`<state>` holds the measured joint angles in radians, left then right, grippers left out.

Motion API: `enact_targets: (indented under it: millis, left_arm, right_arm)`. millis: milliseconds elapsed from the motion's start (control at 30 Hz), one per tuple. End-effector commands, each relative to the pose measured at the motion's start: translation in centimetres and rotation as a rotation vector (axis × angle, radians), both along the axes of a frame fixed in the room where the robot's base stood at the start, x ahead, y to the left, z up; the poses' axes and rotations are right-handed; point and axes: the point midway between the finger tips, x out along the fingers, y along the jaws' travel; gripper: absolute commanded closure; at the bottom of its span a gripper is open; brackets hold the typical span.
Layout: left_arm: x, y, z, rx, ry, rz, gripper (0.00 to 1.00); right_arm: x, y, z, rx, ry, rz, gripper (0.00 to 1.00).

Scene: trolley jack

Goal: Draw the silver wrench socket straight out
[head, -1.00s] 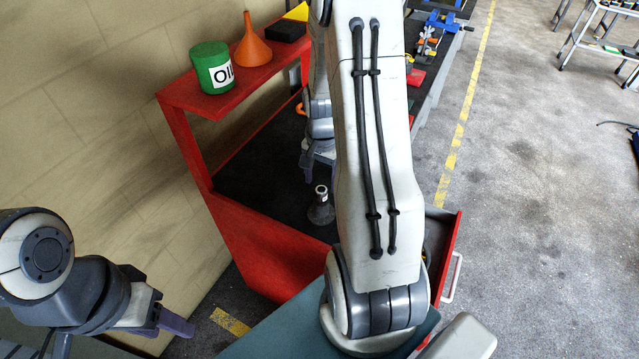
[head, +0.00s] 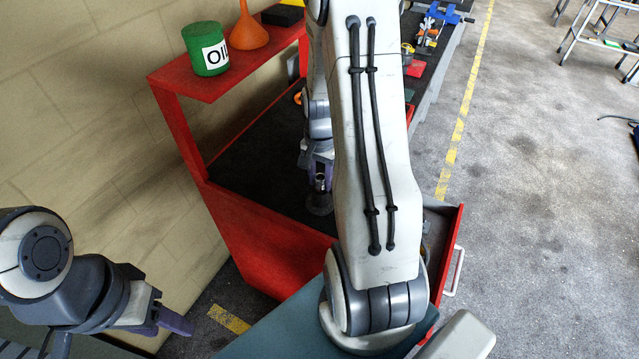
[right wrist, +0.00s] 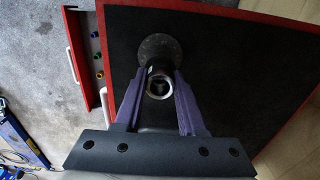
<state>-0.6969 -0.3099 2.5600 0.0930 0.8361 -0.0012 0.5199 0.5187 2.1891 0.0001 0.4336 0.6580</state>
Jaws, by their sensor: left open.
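The silver wrench socket (right wrist: 159,84) shows end-on in the right wrist view as a bright ring with a dark hole. It stands above a round dark grey base (right wrist: 160,50) on the red trolley's black top. My right gripper (right wrist: 160,78) has one purple finger on each side of the socket; whether they press on it is unclear. In the head view this gripper (head: 319,180) is around the socket above the base (head: 320,204), partly hidden by my arm. My left gripper (head: 178,321) is open and empty at the lower left, far from the socket.
The red trolley (head: 255,240) has a raised shelf with a green oil can (head: 206,49) and an orange funnel (head: 249,28). An open drawer (head: 453,250) juts out on the right; small coloured items (right wrist: 97,55) lie in it. A wall stands at the left.

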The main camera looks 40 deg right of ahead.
Motion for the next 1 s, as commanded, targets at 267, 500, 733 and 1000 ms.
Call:
enact_targets:
  millis: [267, 500, 733, 1000]
  left_arm:
    - [0.0, 0.0, 0.3, 0.000, 0.000, 0.000, 0.50]
    - [0.0, 0.0, 1.4, 0.000, 0.000, 0.000, 0.50]
    - [0.0, 0.0, 2.5, 0.000, 0.000, 0.000, 0.50]
    - [0.0, 0.0, 3.3, 0.000, 0.000, 0.000, 0.50]
  right_arm:
    - [0.0, 0.0, 0.4, 0.000, 0.000, 0.000, 1.00]
    - [0.0, 0.0, 1.6, 0.000, 0.000, 0.000, 1.00]
    - [0.0, 0.0, 2.7, 0.000, 0.000, 0.000, 1.00]
    - [0.0, 0.0, 3.7, 0.000, 0.000, 0.000, 1.00]
